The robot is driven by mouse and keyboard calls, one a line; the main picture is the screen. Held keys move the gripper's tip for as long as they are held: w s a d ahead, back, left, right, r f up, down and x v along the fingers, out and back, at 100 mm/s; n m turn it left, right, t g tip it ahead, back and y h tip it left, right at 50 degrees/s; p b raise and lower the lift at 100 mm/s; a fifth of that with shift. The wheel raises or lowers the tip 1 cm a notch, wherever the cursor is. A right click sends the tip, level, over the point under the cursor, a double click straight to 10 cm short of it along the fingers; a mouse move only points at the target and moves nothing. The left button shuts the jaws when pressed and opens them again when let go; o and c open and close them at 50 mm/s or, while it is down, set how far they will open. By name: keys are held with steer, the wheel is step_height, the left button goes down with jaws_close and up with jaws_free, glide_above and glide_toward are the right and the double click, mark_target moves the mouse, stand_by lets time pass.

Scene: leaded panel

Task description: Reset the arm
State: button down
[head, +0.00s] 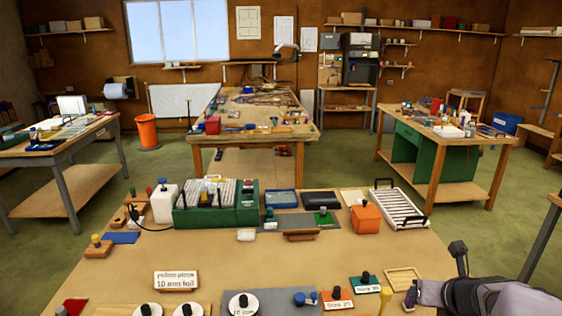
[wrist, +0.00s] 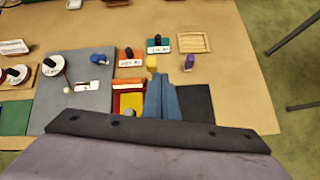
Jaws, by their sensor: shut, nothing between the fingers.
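My gripper (wrist: 161,78) shows in the wrist view as blue fingers held together with nothing between them. It is over the near right part of the bench (wrist: 235,85). Its tips appear just below a yellow-topped peg (wrist: 152,62) in the picture; I cannot tell the height gap. A small panel with red and yellow pieces (wrist: 128,101) lies left of the fingers, partly hidden by my wrist. In the head view my arm comes in at the lower right, and the fingers cannot be made out there.
A purple knob (wrist: 188,62) stands close right of the fingers. Labelled blocks with dark knobs (head: 337,299) and white discs (head: 243,303) stand to the left. A wooden tray (head: 404,279), an orange block (head: 366,217) and a white rack (head: 400,207) lie farther back.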

steer(key=s+d+r+m+h, duration=0.1)
steer(key=d+m+h, duration=0.2)
steer(key=d+m, duration=0.35)
steer(key=s+d+m+h, duration=0.2)
steer(key=d+m+h, duration=0.15)
steer(key=m, duration=0.55)
steer(key=s+d+f+m+g, duration=0.2)
steer(key=s+f+m+g, duration=0.4)
steer(key=s+m, duration=0.7)
steer(key=s+a+f+m+g+y, duration=0.2)
steer(key=a+f+m, duration=0.25)
steer(key=a, duration=0.25)
steer(key=s+a+f+m+g+y, duration=0.1)
steer(key=s+a+f+m+y, duration=0.15)
steer(key=a+m, duration=0.4)
steer(key=w+a+f+n+y, duration=0.1)
steer(key=a+n, duration=0.2)
steer(key=a, duration=0.7)
steer(key=w+a+n+y, duration=0.1)
steer(key=w+a+n, duration=0.15)
steer(key=a, duration=0.75)
step_height(320, 180, down, 18)
steer(key=b, duration=1.8)
steer(key=shift+s+d+r, duration=0.2)
steer(key=shift+s, duration=0.2)
steer(key=shift+r, duration=0.1)
step_height(320, 180, up, 5)
steer(key=p, duration=0.5)
steer(key=shift+r+p, duration=0.15)
steer(key=shift+p, duration=0.15)
